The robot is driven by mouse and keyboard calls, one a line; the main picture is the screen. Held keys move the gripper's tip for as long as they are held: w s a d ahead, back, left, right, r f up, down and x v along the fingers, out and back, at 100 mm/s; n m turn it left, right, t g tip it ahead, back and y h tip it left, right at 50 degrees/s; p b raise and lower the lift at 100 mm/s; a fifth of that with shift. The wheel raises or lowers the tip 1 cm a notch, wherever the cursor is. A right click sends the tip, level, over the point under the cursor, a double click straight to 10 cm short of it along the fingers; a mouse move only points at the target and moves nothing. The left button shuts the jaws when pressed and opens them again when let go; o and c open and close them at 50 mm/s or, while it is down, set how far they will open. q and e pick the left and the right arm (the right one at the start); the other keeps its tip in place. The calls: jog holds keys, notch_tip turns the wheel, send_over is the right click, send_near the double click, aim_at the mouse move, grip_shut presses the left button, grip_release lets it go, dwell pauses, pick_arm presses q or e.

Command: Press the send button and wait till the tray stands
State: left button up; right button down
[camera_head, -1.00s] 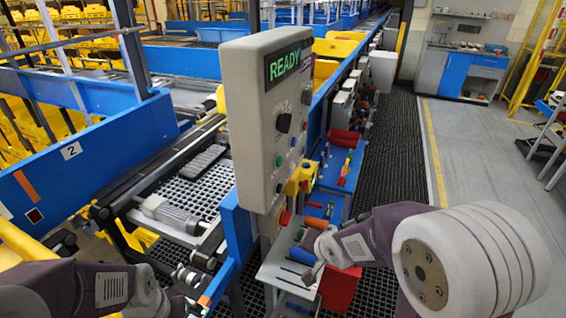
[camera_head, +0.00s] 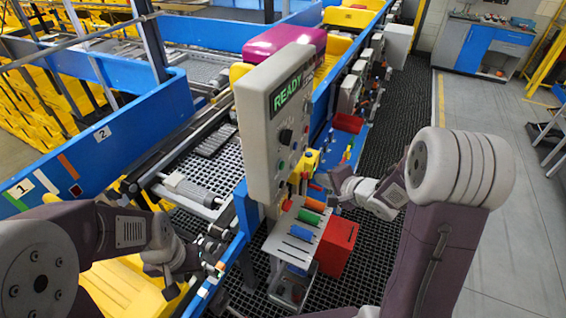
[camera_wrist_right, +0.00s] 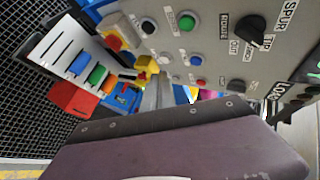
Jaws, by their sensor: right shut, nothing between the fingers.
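The grey control panel (camera_head: 262,150) stands upright in the middle with a lit READY display (camera_head: 290,92). In the right wrist view its face shows a green button (camera_wrist_right: 187,21), a blue button (camera_wrist_right: 196,60), a red button (camera_wrist_right: 200,82) and a black selector knob (camera_wrist_right: 256,27). I cannot read which button is send. My right gripper (camera_head: 337,182) is shut and empty, right of the panel and apart from it; its fingers (camera_wrist_right: 155,95) show below the buttons. My left gripper (camera_head: 207,252) is low, left of the panel post; its jaws are unclear. I cannot make out which thing is the tray.
A roller and grid conveyor (camera_head: 222,170) runs behind the panel, with a magenta box (camera_head: 283,38) further back. A small rack with coloured cylinders (camera_head: 302,232) and a red bin (camera_head: 338,246) stand below my right gripper. Open floor (camera_head: 490,110) lies right.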

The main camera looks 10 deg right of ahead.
aim_at(282, 166)
jog(key=w+a+b, duration=0.3)
jog(key=w+a, duration=0.1)
jog(key=a, duration=0.3)
jog(key=shift+w, duration=0.4)
jog(key=shift+a, duration=0.1)
jog(key=shift+a, duration=0.1)
dwell(1.7)
jog(key=shift+w+a+p, duration=0.2)
jog(key=shift+w+p, duration=0.05)
jog(key=shift+p, duration=0.05)
